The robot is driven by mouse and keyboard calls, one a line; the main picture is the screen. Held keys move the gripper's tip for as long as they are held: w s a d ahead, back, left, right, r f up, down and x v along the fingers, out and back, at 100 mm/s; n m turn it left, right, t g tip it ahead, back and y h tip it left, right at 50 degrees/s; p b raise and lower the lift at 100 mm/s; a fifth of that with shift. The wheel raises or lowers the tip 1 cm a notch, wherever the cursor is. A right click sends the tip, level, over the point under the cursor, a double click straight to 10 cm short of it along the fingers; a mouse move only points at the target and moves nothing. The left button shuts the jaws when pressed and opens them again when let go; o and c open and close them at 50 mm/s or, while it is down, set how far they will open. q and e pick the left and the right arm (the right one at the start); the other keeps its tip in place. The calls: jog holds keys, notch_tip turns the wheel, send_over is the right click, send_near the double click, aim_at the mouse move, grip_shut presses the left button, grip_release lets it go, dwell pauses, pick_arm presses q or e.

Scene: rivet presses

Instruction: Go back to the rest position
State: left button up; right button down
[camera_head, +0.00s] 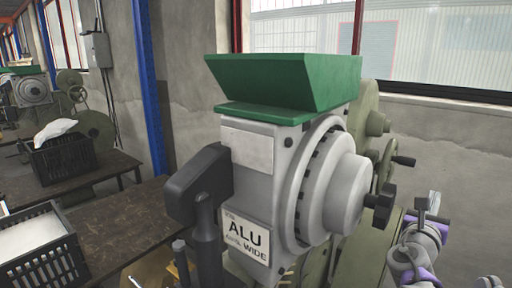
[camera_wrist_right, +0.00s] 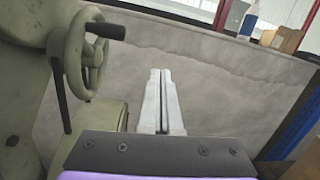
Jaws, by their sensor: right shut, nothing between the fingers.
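My right gripper (camera_head: 421,205) is at the lower right of the head view, beside the press and apart from it, pointing up. In the right wrist view the same gripper (camera_wrist_right: 160,75) has its two pale fingers together with nothing between them. My left gripper is not in view. The rivet press (camera_head: 270,170) stands in the middle of the head view, with a green hopper (camera_head: 285,82) on top and a label reading ALU and WIDE.
A handwheel (camera_wrist_right: 85,50) on a green machine body is left of my right gripper. Boxes (camera_wrist_right: 288,40) and a blue post show at the wrist view's right. Dark tables (camera_head: 110,225) with black crates (camera_head: 62,160) stand left. A blue pillar (camera_head: 150,90) is behind.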

jog(key=s+a+f+m+g+y, duration=0.2)
jog(key=s+a+f+m, duration=0.15)
jog(key=f+m, duration=0.35)
jog(key=s+a+f+m+g+y, duration=0.2)
jog(key=s+a+f+m, duration=0.1)
jog(key=s+f+m, duration=0.4)
jog(key=s+a+f+m+g+y, duration=0.1)
jog(key=s+a+f+m+g, duration=0.1)
jog(key=a+f+m, duration=0.35)
jog(key=s+a+f+m+g+y, duration=0.1)
jog(key=s+a+f+m+y, duration=0.3)
jog(key=a+f, duration=0.3)
jog(key=s+a+f+m+g+y, duration=0.1)
jog(key=s+a+f+m+y, duration=0.3)
jog(key=a+f, duration=0.3)
jog(key=shift+s+a+f+m+y, duration=0.3)
jog(key=shift+s+f+m, duration=0.15)
jog(key=shift+s+f, duration=0.2)
jog(key=shift+d, duration=0.15)
